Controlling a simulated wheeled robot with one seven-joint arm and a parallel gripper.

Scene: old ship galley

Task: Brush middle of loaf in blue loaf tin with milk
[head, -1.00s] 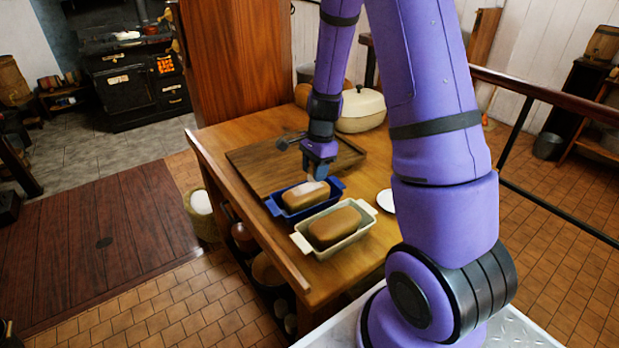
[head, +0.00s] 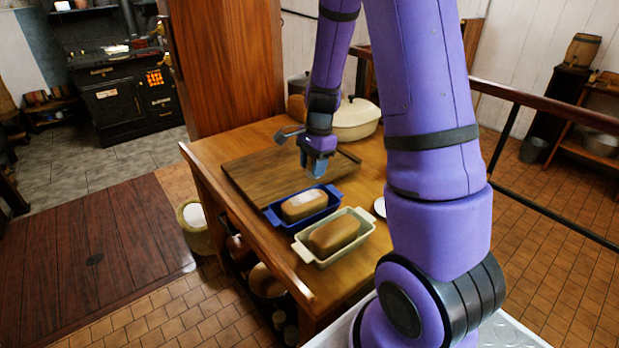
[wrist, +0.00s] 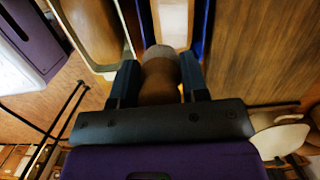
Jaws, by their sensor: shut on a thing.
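The blue loaf tin (head: 272,218) stands on the wooden table and holds a brown loaf (head: 303,208). A pale, whitish patch shows on this loaf's top, around its middle. My gripper (head: 317,172) is above the far side of the blue tin, apart from the loaf. In the wrist view, my gripper (wrist: 157,88) is shut on a brush with a brown handle (wrist: 160,82) and a pale tip (wrist: 160,52), which points toward the blue tin (wrist: 201,28). The brush is hardly visible in the head view. A small white dish (head: 379,207) is partly hidden by my arm.
A cream loaf tin (head: 304,254) with another loaf (head: 334,234) stands close in front of the blue tin. A wooden board (head: 245,175) lies behind. A lidded cream pot (head: 355,118) stands at the table's back. A wooden rail edges the table's left side.

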